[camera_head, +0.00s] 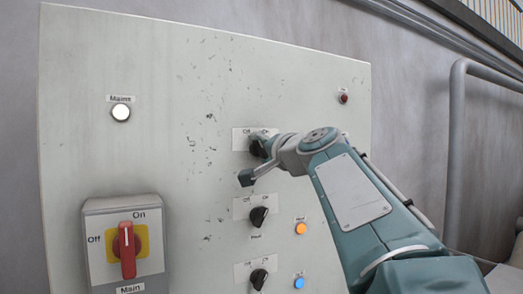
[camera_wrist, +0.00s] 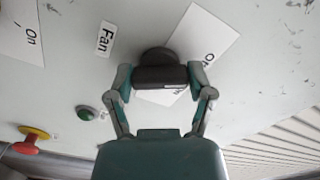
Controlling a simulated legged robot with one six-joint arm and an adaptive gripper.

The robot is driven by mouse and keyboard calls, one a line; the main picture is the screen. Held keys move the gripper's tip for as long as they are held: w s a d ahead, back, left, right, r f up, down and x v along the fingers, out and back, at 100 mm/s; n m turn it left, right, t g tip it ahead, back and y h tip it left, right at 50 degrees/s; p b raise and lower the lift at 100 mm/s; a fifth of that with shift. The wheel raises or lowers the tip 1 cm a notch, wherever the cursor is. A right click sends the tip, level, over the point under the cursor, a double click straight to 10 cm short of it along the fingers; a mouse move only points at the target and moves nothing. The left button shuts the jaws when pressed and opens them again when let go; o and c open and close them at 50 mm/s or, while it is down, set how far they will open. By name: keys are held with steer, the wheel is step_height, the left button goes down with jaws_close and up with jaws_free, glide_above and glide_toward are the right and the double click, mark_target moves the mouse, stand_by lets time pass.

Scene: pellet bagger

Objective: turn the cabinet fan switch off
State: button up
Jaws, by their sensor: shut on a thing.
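The cabinet fan switch is a black rotary knob (camera_head: 257,148) at the top of a column of knobs on the grey panel. Its white plate (camera_head: 239,139) carries Off at left and On at right. In the wrist view the knob (camera_wrist: 160,57) sits beside a "Fan" label (camera_wrist: 104,39), and "On" shows on its plate (camera_wrist: 207,40). My gripper (camera_wrist: 160,78) is shut on the knob, one finger on each side. In the head view my gripper (camera_head: 264,152) covers part of the knob, so its exact pointing is hard to tell.
Two more black knobs (camera_head: 259,216) (camera_head: 259,278) sit below, with an orange lamp (camera_head: 301,228) and a blue one (camera_head: 299,283) beside them. A red mains handle (camera_head: 127,250) juts out at lower left. A lit white Mains lamp (camera_head: 121,112) is above it.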

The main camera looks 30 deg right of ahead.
steer(key=shift+w+f, duration=0.1)
steer(key=shift+f, duration=0.15)
steer(key=o, duration=1.1)
steer(key=shift+w, duration=0.1)
steer(key=shift+r, duration=0.1)
steer(key=shift+s+r, duration=0.1)
steer(key=shift+s, duration=0.35)
steer(key=s, duration=1.1)
steer(key=shift+d, duration=0.2)
steer(key=shift+s, duration=0.1)
